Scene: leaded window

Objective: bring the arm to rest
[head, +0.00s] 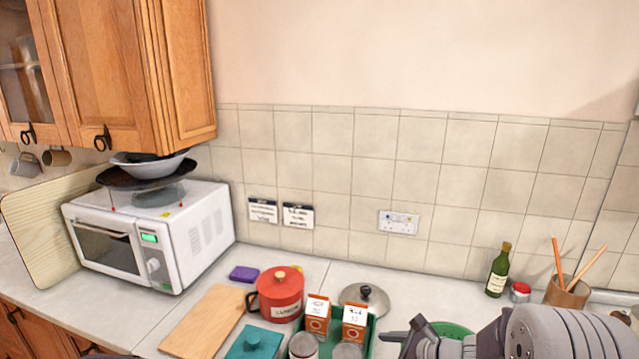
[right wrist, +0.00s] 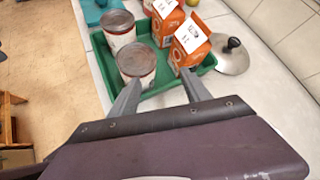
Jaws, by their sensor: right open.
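My right arm (head: 575,335) comes in from the lower right of the head view. Its gripper (head: 400,335) is over the counter, just right of the green tray. In the right wrist view the gripper (right wrist: 160,90) has its two fingers apart, with nothing held between them. The fingers point toward the green tray (right wrist: 186,85), with a can (right wrist: 137,64) just beyond them; whether they touch anything is unclear. My left gripper is not in view.
The tray holds two cans and two orange cartons (head: 354,322). A red pot (head: 277,294), pot lid (head: 365,297), cutting board (head: 207,320) and teal container (head: 256,343) are nearby. A green bottle (head: 498,270) and utensil pot (head: 567,292) stand at right. A microwave (head: 150,235) stands at left.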

